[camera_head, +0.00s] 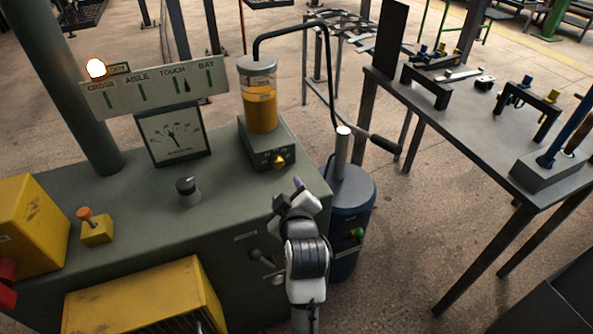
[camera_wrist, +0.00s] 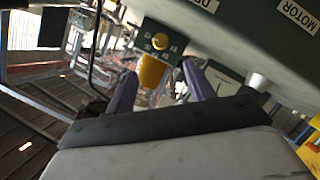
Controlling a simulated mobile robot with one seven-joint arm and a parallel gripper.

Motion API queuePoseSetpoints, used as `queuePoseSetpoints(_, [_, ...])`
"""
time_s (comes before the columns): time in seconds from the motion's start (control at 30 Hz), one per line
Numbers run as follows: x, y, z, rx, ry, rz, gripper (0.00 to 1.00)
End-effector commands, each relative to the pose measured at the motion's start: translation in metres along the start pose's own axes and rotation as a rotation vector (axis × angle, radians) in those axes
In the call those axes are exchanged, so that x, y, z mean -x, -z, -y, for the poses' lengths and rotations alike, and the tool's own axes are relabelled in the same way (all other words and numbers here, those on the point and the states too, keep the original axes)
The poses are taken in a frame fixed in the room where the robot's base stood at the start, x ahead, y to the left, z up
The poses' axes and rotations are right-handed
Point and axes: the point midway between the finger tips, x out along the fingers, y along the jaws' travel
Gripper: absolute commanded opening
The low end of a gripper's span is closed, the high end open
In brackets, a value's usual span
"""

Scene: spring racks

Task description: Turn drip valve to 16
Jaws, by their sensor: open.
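The drip valve is a small yellow knob (camera_head: 279,160) on the front of a dark green block under a glass jar of amber oil (camera_head: 260,105). In the wrist view the yellow knob (camera_wrist: 160,41) sits on a dark face with small pale marks around it. The number it points to is too small to read. My gripper (camera_head: 288,190) is open and empty, just below and in front of the knob, apart from it. Its two purple-tipped fingers (camera_wrist: 160,86) show on either side of the amber jar in the wrist view.
The green cabinet (camera_head: 130,205) carries a dial gauge (camera_head: 173,135), a black knob (camera_head: 187,191) and an orange-topped yellow button box (camera_head: 96,229). A blue drum (camera_head: 352,195) with a pump handle stands close right of my gripper. A bench (camera_head: 470,125) is farther right.

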Motion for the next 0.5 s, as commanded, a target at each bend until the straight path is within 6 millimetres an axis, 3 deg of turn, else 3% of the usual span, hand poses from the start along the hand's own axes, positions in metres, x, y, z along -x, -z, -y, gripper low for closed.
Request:
queuePoseSetpoints(0.17, [-0.016, 0.002, -0.001, 0.007, -0.001, -0.001, 0.53])
queuePoseSetpoints(0.5, [-0.086, 0.003, -0.001, 0.004, 0.000, 0.000, 0.53])
